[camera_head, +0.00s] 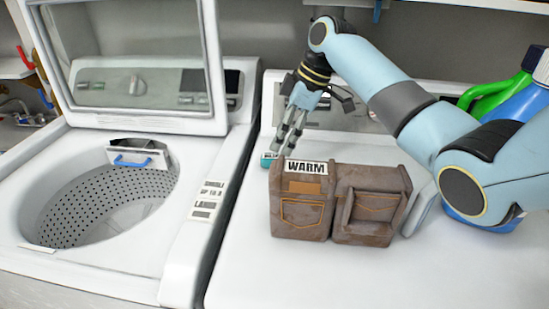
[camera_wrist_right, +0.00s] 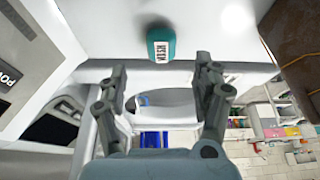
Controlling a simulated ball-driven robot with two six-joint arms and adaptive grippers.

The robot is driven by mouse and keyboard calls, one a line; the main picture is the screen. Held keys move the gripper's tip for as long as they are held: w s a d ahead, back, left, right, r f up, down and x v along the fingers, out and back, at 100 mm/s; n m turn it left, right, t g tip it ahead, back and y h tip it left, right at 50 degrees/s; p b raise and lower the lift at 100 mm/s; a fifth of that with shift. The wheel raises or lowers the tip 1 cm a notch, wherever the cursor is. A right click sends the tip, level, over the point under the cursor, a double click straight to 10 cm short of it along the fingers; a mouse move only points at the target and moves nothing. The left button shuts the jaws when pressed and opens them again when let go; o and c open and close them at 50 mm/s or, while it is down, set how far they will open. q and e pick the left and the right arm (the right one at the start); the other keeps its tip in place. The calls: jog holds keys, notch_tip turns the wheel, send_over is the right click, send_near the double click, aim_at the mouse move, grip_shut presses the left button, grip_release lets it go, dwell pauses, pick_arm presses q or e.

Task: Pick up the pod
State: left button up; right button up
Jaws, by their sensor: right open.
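The pod (camera_wrist_right: 161,44) is a small teal block with a white label reading WASH, lying on the white machine top in the right wrist view. In the head view only a teal bit of it (camera_head: 267,160) shows, behind the left edge of the brown holder and partly hidden by my fingers. My right gripper (camera_head: 284,146) points down close to it. In the right wrist view the gripper (camera_wrist_right: 161,70) is open and empty, with the pod just beyond and between its fingertips, apart from them. My left gripper is not in view.
A brown pocketed holder (camera_head: 302,218) marked WARM stands just in front of the pod. Blue and green bottles (camera_head: 510,95) stand at the right. An open washer (camera_head: 110,205) with its lid up is at the left. The front of the machine top (camera_head: 370,275) is clear.

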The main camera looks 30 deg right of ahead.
aim_at(267, 165)
jog(key=shift+w+a+f, duration=0.1)
jog(key=shift+w+f, duration=0.05)
jog(key=shift+f, duration=0.55)
jog(key=x, duration=0.2)
jog(key=p+x, duration=0.1)
jog(key=shift+a+f, duration=0.25)
jog(key=shift+a, duration=0.1)
jog(key=shift+f, duration=0.35)
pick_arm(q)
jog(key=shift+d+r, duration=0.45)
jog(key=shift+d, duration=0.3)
pick_arm(e)
jog(key=shift+c, duration=0.2)
jog(key=shift+w, duration=0.1)
jog(key=c, duration=1)
jog(key=shift+r, duration=0.1)
